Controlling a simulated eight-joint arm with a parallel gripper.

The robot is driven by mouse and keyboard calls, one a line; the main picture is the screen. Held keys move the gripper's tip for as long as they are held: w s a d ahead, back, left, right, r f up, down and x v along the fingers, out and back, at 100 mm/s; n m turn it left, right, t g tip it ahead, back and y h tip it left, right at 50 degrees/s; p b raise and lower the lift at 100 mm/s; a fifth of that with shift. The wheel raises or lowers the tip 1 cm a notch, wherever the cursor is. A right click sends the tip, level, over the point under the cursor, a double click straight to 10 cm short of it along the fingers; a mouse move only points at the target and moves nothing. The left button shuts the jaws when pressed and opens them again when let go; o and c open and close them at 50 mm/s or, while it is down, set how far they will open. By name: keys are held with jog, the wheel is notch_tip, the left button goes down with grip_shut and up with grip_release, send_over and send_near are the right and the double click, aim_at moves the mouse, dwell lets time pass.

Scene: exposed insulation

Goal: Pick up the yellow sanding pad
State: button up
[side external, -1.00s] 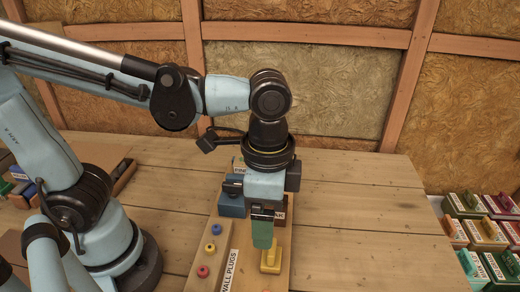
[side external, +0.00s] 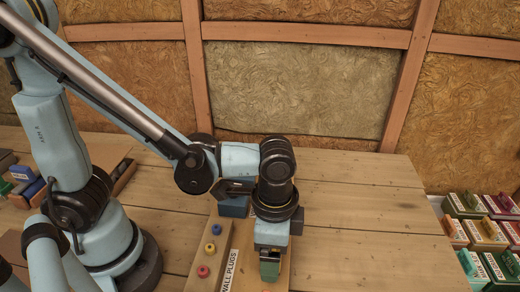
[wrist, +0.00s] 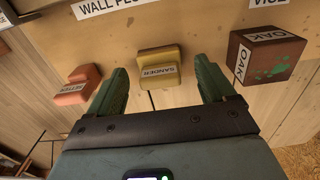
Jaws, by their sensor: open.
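The yellow sanding pad (wrist: 159,71) is a small yellow block with a raised grip and a label that seems to read SANDER. In the wrist view it lies between the two green fingers of my gripper (wrist: 160,66), which is open, with a gap on each side of the pad. In the side view my gripper (side external: 269,268) points down over the board (side external: 228,256) and hides the pad. Whether the fingertips reach down beside the pad is hard to tell.
An orange labelled block (wrist: 75,88) is left of the left finger. A brown OAK block (wrist: 266,54) stands close on the right. Blue, yellow and red plugs (side external: 209,248) sit on the board. Coloured boxes (side external: 485,232) stand far right.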

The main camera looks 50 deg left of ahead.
jog(key=shift+f, duration=0.85)
jog(key=c, duration=1.1)
jog(key=shift+r, duration=0.15)
jog(key=shift+r, duration=0.4)
notch_tip(320, 180, up, 3)
jog(key=shift+r, duration=0.1)
jog(key=s+d+r, duration=0.1)
jog(key=s+r, duration=0.1)
jog(key=s, duration=0.1)
jog(key=s+d+r, duration=0.2)
jog(key=s, duration=0.2)
jog(key=s+d+r, duration=0.1)
jog(key=s+r, duration=0.1)
jog(key=s, duration=0.1)
jog(key=shift+s+d+r, duration=0.35)
jog(key=shift+r, duration=0.05)
